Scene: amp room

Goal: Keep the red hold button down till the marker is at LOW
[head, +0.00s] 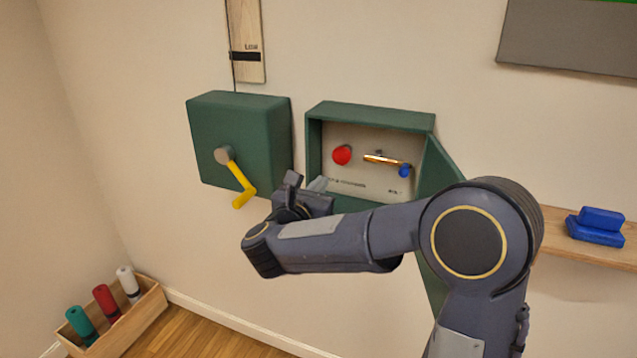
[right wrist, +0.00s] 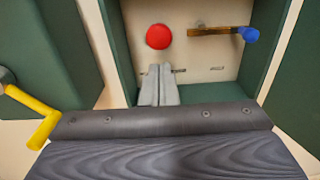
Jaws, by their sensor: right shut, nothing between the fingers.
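The round red button (head: 342,155) is on the back panel of an open green wall box (head: 370,112); it also shows in the right wrist view (right wrist: 158,37). My right gripper (head: 318,184) is shut and empty, its tips pointing into the box. In the right wrist view its fingertips (right wrist: 160,70) appear just below the button, with a visible gap in the picture. A wooden scale board (head: 245,20) hangs above the left green box. Its dark marker band (head: 245,57) sits just under the word LOW. My left gripper is not in view.
Right of the button is a brass lever (head: 382,159) with a blue knob (head: 404,170). The box's door (head: 440,175) stands open at right. Left is a closed green box (head: 240,130) with a yellow crank (head: 240,185). A shelf (head: 570,255) holds a blue object (head: 597,228).

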